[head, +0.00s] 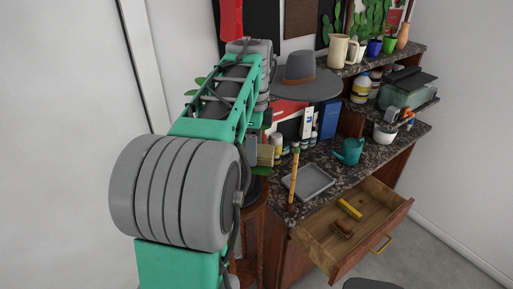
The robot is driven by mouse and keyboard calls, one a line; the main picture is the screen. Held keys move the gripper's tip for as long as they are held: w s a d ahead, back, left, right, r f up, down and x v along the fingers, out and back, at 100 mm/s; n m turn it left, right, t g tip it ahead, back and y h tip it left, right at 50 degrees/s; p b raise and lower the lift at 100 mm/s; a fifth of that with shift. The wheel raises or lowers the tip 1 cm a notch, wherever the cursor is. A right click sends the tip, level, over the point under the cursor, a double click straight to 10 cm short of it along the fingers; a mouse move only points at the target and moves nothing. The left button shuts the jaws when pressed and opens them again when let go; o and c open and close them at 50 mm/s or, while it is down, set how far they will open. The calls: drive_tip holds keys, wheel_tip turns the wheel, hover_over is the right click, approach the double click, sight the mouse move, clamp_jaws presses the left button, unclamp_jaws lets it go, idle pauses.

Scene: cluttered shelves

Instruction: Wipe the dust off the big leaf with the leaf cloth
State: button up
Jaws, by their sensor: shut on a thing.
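My arm reaches away from the camera toward a potted plant on a wooden stand (250,222) left of the counter. My gripper (256,151) is partly hidden behind the arm. It is shut on a small tan-olive thing, which looks like the leaf cloth (265,156). A green leaf, which looks like the big leaf (260,170), shows just below the cloth. Most of the plant is hidden by my arm, and other leaf tips (196,86) show left of it. I cannot tell whether the cloth touches the leaf, and no dust is visible.
The dark stone counter (338,178) holds a grey tray (312,181), a teal watering can (349,151) and several bottles. An open drawer (375,220) juts out below. A grey hat (302,76) is near the arm. Shelves at right are crowded with pots and jugs.

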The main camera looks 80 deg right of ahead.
drive_tip(key=shift+w+a+f+b, duration=0.1)
drive_tip(key=shift+w+a+b, duration=0.2)
drive_tip(key=shift+w+a, duration=0.6)
drive_tip(key=shift+s, duration=0.1)
wheel_tip(320, 180, up, 3)
drive_tip(key=shift+f+p, duration=0.1)
drive_tip(key=shift+p, duration=0.8)
drive_tip(key=shift+r, duration=2.15)
